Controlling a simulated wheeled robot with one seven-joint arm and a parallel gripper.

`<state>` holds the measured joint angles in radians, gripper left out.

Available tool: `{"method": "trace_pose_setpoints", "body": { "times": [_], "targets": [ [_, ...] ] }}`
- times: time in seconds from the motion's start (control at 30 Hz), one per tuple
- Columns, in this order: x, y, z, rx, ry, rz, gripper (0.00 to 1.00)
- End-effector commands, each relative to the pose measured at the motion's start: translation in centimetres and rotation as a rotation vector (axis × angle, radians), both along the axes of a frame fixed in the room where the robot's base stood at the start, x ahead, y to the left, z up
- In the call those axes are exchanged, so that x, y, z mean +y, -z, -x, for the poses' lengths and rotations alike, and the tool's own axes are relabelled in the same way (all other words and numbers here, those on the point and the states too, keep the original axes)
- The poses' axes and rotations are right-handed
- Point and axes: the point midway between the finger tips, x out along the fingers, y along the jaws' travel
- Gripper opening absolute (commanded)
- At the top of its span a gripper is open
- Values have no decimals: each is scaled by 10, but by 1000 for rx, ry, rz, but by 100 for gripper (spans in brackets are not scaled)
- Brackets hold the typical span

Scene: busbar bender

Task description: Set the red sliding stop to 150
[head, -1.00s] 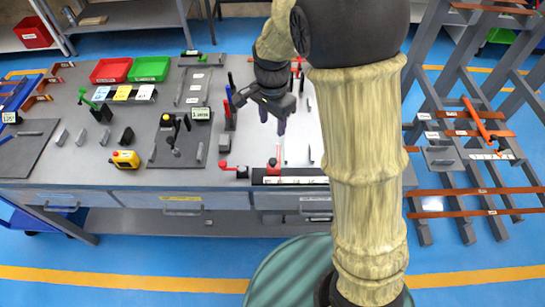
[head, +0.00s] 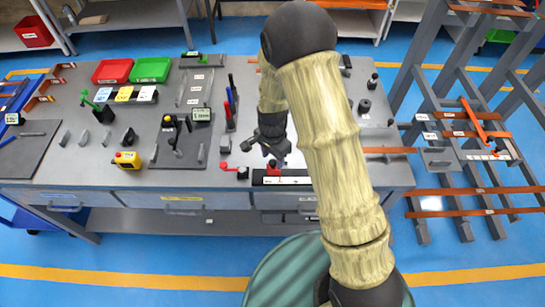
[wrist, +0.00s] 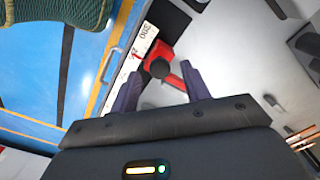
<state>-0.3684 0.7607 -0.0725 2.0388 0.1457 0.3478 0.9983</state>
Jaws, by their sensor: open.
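The red sliding stop (head: 273,169) sits on a dark rail with a white scale (head: 303,181) at the bench's front edge. In the wrist view the stop (wrist: 178,58) is a red block with a round black knob (wrist: 160,68). The white scale (wrist: 147,37) runs beside it, and a small red pointer lies over it; its reading is too small to tell. My gripper (wrist: 161,70) is open, its two purple fingers on either side of the knob in that view. In the head view my gripper (head: 274,150) is just above and behind the stop; contact cannot be told.
A red-handled lever (head: 234,170) stands just left of the rail. A yellow box (head: 126,160), red bin (head: 110,71) and green bin (head: 150,69) stand farther left on the bench. A rack with copper-coloured bars (head: 470,133) stands to the right. My arm hides part of the bench.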

Motion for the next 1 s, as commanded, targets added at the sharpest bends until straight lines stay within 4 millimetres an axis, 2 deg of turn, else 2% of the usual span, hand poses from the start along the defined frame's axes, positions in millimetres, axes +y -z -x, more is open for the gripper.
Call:
{"method": "trace_pose_setpoints", "body": {
  "times": [0.13,0.43,0.67,1.0],
  "targets": [
    [0,11,0,1,0,0,47],
    [0,13,0,-2,0,-1,47],
    [0,13,0,-1,0,0,2],
    [-5,13,0,-2,-8,-1,0]
  ]
}}
